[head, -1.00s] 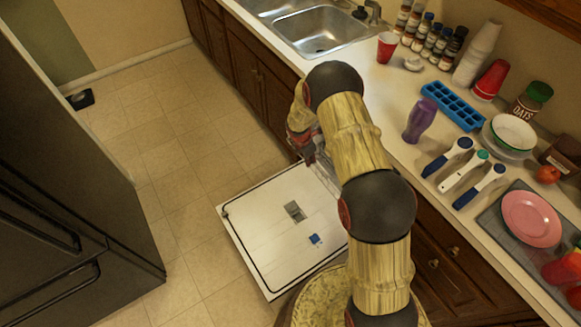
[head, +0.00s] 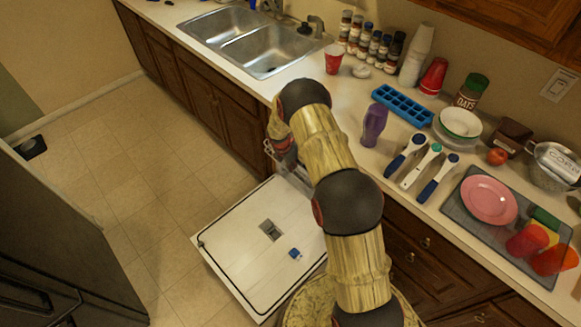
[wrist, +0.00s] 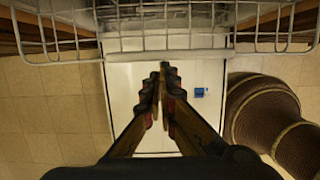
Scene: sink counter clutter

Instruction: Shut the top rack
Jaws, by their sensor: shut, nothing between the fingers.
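The top rack (wrist: 190,32) is a white wire basket across the top of the wrist view. It is pulled out of the dishwasher over the lowered door (head: 240,262). The white inside of the door also shows below the rack in the wrist view (wrist: 205,118). My gripper (wrist: 163,72) is shut and empty, its fingertips just below the rack's front wires in the picture; I cannot tell whether they touch. In the head view my arm reaches to the dishwasher opening under the counter. My arm and the counter hide most of the rack there.
The counter (head: 325,120) above holds a purple cup (head: 374,125), a blue ice tray (head: 402,105), scoops and a pink plate (head: 489,199). A double sink (head: 268,50) lies beyond. A dark fridge (head: 60,235) stands at left, with clear floor (head: 120,185) between.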

